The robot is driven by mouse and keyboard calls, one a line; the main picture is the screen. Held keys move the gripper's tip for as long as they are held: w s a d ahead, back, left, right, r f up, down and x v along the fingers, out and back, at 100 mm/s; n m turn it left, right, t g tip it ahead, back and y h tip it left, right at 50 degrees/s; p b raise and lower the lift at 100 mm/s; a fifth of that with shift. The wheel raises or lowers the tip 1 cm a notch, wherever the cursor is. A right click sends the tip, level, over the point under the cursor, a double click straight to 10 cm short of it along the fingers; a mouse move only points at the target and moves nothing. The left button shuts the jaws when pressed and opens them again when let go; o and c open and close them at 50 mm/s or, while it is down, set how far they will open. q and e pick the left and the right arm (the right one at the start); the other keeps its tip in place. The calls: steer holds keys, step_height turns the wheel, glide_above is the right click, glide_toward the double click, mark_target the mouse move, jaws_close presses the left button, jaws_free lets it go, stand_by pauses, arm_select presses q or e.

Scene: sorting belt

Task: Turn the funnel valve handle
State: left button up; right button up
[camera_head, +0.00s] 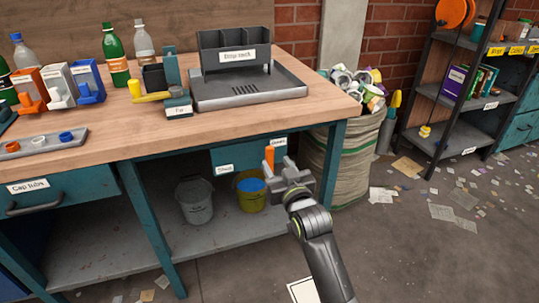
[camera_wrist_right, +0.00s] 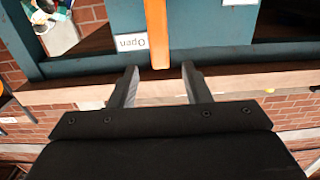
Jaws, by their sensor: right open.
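The valve handle, an orange bar (camera_head: 269,157), hangs upright at the front of a teal panel (camera_head: 230,157) under the bench, near its right end. The panel has a label at its lower left that seems to read "Shut" and an "Open" label (camera_wrist_right: 131,42) at its right, by the handle. My right gripper (camera_head: 279,165) is open in front of the handle. In the right wrist view the end of the orange handle (camera_wrist_right: 157,40) lies between the two spread fingertips (camera_wrist_right: 160,68), with a gap on both sides. Whether it is deep between them I cannot tell. My left gripper is out of view.
A grey bucket (camera_head: 195,203) and a yellow bucket (camera_head: 250,204) stand on the shelf below. The bench leg (camera_head: 330,165) and a full sack (camera_head: 345,150) are to the right. A grey tray (camera_head: 205,101) and bottles are on the bench top. Paper scraps litter the floor.

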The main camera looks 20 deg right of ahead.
mark_target(271, 154)
steer(key=w+b, duration=0.1)
steer(key=w, duration=0.4)
steer(key=shift+w+a, duration=0.1)
steer(key=shift+w, duration=0.15)
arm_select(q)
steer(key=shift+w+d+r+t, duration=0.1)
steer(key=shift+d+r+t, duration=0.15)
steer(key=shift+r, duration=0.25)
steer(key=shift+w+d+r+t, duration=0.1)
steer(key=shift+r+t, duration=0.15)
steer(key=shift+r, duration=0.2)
arm_select(e)
steer(key=shift+w, duration=0.65)
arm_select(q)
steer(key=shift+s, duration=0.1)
arm_select(e)
jaws_close()
